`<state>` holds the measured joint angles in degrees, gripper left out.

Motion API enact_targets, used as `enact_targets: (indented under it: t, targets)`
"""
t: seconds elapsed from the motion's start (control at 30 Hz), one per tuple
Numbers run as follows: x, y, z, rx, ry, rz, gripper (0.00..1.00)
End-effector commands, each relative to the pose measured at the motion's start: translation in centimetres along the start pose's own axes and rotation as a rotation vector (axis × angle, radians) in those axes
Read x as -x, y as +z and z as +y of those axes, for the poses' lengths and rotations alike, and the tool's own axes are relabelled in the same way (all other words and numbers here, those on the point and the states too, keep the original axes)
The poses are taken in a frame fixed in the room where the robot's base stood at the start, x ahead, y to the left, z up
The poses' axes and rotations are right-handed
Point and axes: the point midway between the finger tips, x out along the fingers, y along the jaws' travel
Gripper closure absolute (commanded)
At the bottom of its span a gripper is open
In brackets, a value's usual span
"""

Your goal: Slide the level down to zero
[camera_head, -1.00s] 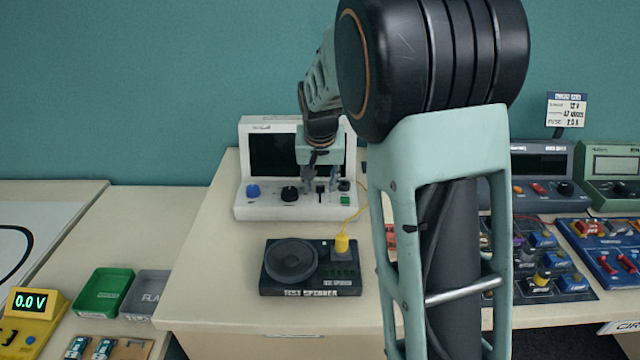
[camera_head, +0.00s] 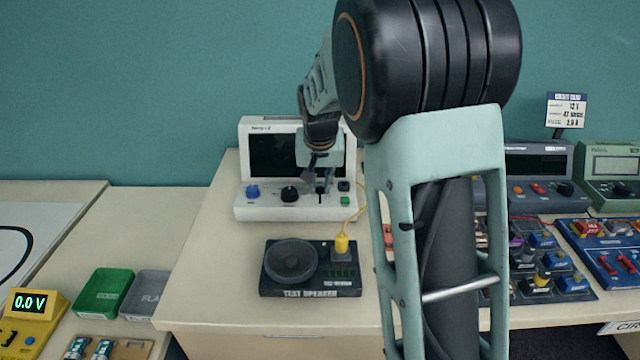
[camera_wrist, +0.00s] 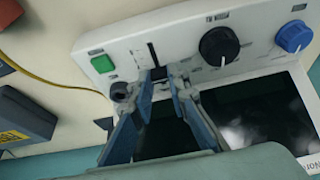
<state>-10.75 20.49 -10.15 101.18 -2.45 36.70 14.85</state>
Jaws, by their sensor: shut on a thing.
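A white signal unit (camera_head: 268,211) with a dark screen stands at the back of the middle table. Its level slider (camera_wrist: 158,73) is a small dark handle in a straight slot (camera_wrist: 152,52) on the sloped front panel. My gripper (camera_head: 320,184) is over the panel, between the black round knob (camera_head: 290,194) and the green button (camera_head: 345,201). In the wrist view, my gripper (camera_wrist: 161,76) has its fingertips on both sides of the slider handle and is shut on it. The fingers partly hide the handle and the slot's end.
A blue knob (camera_head: 253,191) sits left of the black knob, and a small dark knob (camera_head: 344,186) is close to the fingers. A test speaker (camera_head: 292,262) with a yellow plug (camera_head: 341,243) and cable lies in front.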

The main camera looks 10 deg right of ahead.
Motion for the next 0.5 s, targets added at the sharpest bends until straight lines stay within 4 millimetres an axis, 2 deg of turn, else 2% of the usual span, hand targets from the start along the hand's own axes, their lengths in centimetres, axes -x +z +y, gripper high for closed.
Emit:
enact_targets:
  t: [0.3, 0.5]
  targets:
    - [1.2, 3.0, -0.1, 0.001, -0.001, 0.001, 1.00]
    - [1.6, 3.7, 0.0, 0.001, 0.000, 0.000, 1.00]
